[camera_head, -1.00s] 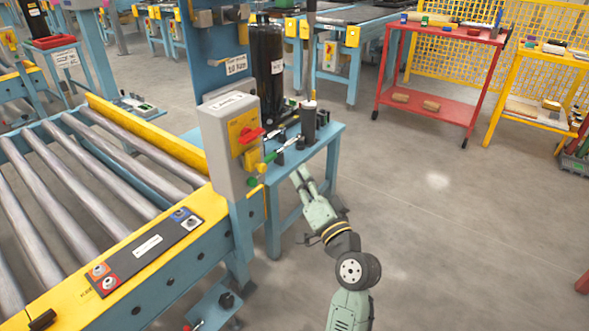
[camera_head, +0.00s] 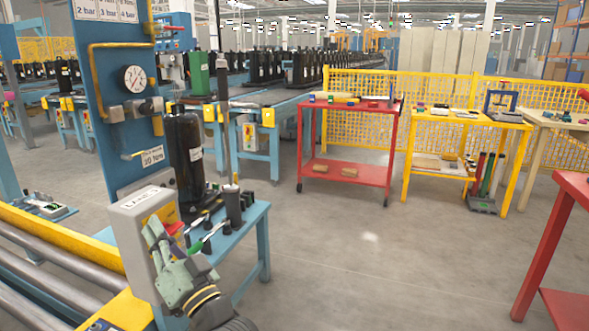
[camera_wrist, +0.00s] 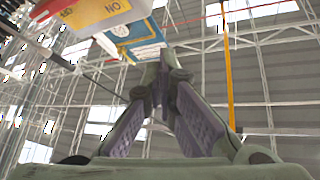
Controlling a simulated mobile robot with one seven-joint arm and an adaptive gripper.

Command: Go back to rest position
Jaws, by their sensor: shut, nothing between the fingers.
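My gripper (camera_head: 158,232) is raised in front of the grey control box (camera_head: 130,232) at the end of the roller conveyor, and it hides part of that box. Its fingers point up and are closed with nothing between them. The wrist view shows the fingers (camera_wrist: 163,62) meeting at their tips against the roof beams. The underside of a grey and yellow box (camera_wrist: 88,14) shows at the upper left of the wrist view. I cannot tell whether the gripper touches the control box.
A blue side table (camera_head: 238,228) with a black cylinder (camera_head: 186,160) and small valves stands just beyond my gripper. Conveyor rollers (camera_head: 70,262) lie at the left. A red cart (camera_head: 345,172) and a yellow table (camera_head: 462,122) stand farther back. The floor (camera_head: 370,265) at centre right is clear.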

